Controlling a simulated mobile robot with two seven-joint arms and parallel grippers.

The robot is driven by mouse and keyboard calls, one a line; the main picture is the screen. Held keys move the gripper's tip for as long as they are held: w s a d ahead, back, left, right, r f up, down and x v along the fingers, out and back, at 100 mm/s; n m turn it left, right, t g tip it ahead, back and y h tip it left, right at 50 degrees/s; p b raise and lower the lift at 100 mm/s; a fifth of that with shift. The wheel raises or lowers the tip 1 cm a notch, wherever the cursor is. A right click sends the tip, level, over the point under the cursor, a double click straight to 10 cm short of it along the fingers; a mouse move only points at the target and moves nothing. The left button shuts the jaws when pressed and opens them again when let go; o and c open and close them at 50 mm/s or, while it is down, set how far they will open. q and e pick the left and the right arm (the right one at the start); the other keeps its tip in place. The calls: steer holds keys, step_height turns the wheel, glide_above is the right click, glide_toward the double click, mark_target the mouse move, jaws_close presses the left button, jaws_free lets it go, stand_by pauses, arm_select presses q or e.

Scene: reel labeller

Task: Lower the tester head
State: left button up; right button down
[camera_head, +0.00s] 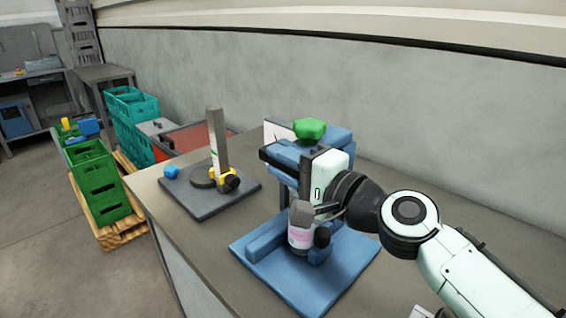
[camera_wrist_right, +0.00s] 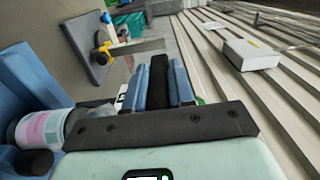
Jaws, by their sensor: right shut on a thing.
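The blue tester stands on a blue base plate (camera_head: 275,290), with a green knob (camera_head: 310,128) at its top. My right gripper (camera_head: 278,153) is at the tester's upper part, its blue fingers pointing left. In the right wrist view its fingers (camera_wrist_right: 160,75) are closed on a dark bar (camera_wrist_right: 158,82), which I take to be the tester head's handle. A bottle with a pink and white label (camera_head: 299,238) stands upright below the gripper, beside blue blocks on the base. It also shows in the right wrist view (camera_wrist_right: 42,130). My arm hides part of the tester. My left gripper is out of view.
A dark plate (camera_head: 205,205) with an upright post (camera_head: 217,140) and a yellow-black clamp (camera_head: 229,180) stands left of the tester. A small blue object (camera_head: 171,172) lies there. Green crates (camera_head: 92,180) stand beyond the table's left edge. A wall runs behind.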

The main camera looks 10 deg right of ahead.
steer(key=shift+w+f, duration=0.1)
steer(key=shift+f, duration=0.1)
steer(key=c, duration=1)
jaws_free()
steer(key=shift+o, duration=0.2)
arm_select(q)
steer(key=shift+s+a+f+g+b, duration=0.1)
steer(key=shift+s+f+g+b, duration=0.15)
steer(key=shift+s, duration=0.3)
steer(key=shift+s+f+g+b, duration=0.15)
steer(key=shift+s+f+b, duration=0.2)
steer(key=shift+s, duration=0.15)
arm_select(e)
steer(key=v, duration=1.3)
steer(key=shift+s+d, duration=0.15)
steer(key=shift+s, duration=0.05)
